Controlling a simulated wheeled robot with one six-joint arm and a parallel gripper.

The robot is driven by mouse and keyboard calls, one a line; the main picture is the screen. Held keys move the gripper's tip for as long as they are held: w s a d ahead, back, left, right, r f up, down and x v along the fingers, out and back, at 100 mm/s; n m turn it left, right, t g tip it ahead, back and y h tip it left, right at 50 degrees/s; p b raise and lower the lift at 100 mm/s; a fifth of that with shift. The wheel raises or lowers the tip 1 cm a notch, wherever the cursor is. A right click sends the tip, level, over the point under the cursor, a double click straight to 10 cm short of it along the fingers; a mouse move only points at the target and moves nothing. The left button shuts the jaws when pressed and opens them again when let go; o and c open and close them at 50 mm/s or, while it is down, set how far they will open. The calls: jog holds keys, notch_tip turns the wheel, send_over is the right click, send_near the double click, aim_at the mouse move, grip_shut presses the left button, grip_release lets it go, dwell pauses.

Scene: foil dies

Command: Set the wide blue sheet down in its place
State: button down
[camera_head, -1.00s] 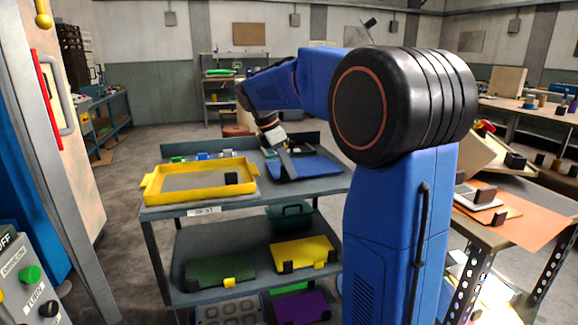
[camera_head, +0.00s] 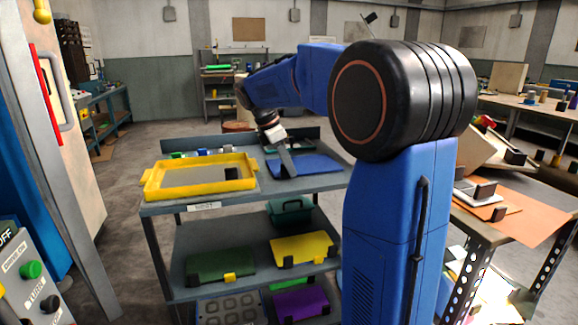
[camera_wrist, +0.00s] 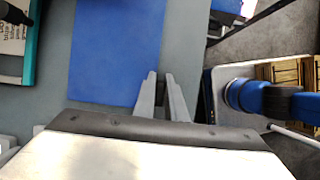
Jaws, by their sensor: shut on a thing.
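The wide blue sheet (camera_head: 310,164) is flat at the right end of the cart's top shelf, on it or just above it; I cannot tell which. It also fills the upper middle of the wrist view (camera_wrist: 115,50). My gripper (camera_head: 289,173) is at the sheet's near left part in the head view. In the wrist view my gripper's fingers (camera_wrist: 161,75) are close together at the sheet's corner, shut on the sheet. The exact grip point is hidden.
A yellow-rimmed tray (camera_head: 160,195) stands left of the sheet on the grey cart. A teal-edged item (camera_wrist: 35,65) lies beside the sheet. Lower shelves hold green (camera_head: 215,265), yellow (camera_head: 300,247) and purple (camera_head: 300,304) sheets. A cluttered table (camera_head: 480,233) stands at the right.

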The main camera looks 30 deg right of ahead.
jog(key=shift+f, duration=0.1)
jog(key=c, duration=1.7)
grip_release()
jog(key=v, duration=1.7)
jog(key=s+a+f+m+t+y, duration=0.1)
jog(key=s+a+f+m+t, duration=0.1)
jog(key=s+f+m, duration=0.3)
jog(key=s+a+f+m+t+y, duration=0.2)
jog(key=s+a+f+m, duration=0.2)
jog(key=s+f, duration=0.9)
jog(key=s+a+f+m+t+y, duration=0.1)
jog(key=s+f+m, duration=0.4)
jog(key=s+f, duration=0.5)
jog(key=shift+s+a+m+t, duration=0.15)
jog(key=shift+s+a, duration=0.25)
jog(key=shift+s, duration=0.25)
jog(key=shift+s+a+m+t, duration=0.1)
jog(key=shift+s+a+t, duration=0.1)
jog(key=shift+s+a, duration=0.35)
jog(key=shift+s+a+m+t, duration=0.15)
jog(key=shift+s+a, duration=0.1)
jog(key=shift+s, duration=0.55)
